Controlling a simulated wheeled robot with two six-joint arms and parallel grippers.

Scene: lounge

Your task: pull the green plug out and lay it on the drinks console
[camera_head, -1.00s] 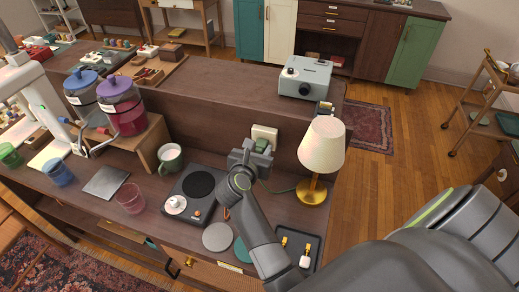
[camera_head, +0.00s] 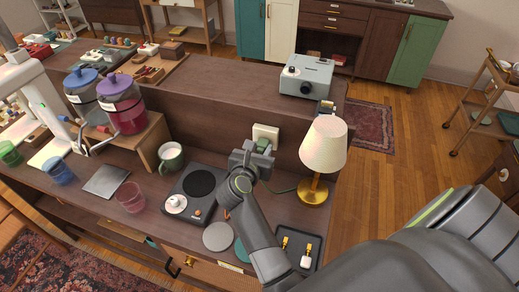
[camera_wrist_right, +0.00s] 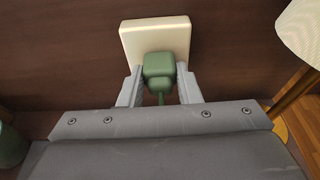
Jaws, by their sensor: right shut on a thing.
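The green plug (camera_wrist_right: 158,68) sits against the cream socket plate (camera_wrist_right: 155,35) in the right wrist view, with its cord running down from it. I cannot tell whether its pins are fully in. The plug (camera_head: 262,145) and the socket plate (camera_head: 266,132) also show in the head view, on the upright back panel of the drinks console (camera_head: 150,215). My right gripper (camera_wrist_right: 160,85) is shut on the plug, one finger on each side; it also shows in the head view (camera_head: 254,155). My left gripper is not in view.
A cream lamp (camera_head: 323,145) with a brass base stands right of the gripper. A hot plate (camera_head: 200,185), a green mug (camera_head: 171,157) and a glass (camera_head: 131,197) are at left. Coasters (camera_head: 218,236) and a dark tray (camera_head: 312,242) lie in front. A projector (camera_head: 306,77) sits on the upper ledge.

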